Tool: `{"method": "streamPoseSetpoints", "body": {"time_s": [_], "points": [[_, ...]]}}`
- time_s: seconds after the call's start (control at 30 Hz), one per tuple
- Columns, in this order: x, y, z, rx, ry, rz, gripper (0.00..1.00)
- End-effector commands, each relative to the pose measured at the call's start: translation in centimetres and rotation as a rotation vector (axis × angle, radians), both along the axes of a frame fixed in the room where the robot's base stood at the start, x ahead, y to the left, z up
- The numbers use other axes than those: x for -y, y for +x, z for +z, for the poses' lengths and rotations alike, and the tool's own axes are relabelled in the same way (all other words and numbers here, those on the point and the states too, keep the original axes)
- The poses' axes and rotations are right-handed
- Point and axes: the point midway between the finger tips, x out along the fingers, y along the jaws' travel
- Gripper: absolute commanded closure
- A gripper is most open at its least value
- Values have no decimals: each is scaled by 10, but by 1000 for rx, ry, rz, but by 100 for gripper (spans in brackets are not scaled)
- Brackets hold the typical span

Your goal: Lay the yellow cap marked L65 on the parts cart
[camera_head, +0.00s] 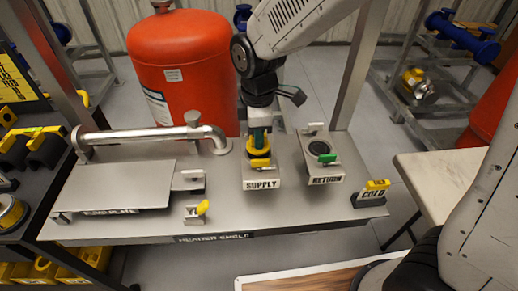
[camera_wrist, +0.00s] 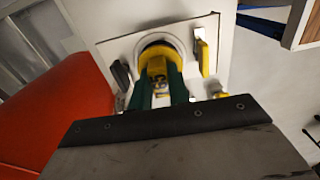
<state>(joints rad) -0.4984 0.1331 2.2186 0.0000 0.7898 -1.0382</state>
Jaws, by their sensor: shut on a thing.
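The yellow cap (camera_head: 259,157) is at the port of the block labelled SUPPLY (camera_head: 262,184) on the header shelf. In the wrist view the cap (camera_wrist: 157,67) sits between my green fingers, its dark marking turned and hard to read, with the round port behind it. My gripper (camera_head: 259,140) points down over the block and is shut on the cap; it also shows in the wrist view (camera_wrist: 160,88). I cannot tell whether the cap is seated in the port or just clear of it. No surface is clearly labelled as the parts cart.
A COLD sign (camera_head: 371,194) is at the shelf's right end. A pipe (camera_head: 150,136) and plate (camera_head: 118,185) lie left. A pale table (camera_head: 440,180) is right; a dark rack (camera_head: 30,170) is left.

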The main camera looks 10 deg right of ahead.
Motion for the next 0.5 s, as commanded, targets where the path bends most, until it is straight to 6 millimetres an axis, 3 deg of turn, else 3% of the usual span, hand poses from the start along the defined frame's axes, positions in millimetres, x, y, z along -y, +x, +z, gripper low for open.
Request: {"method": "streamPoseSetpoints", "body": {"time_s": [0.5], "points": [[0,0,32,1,1,0,100]]}}
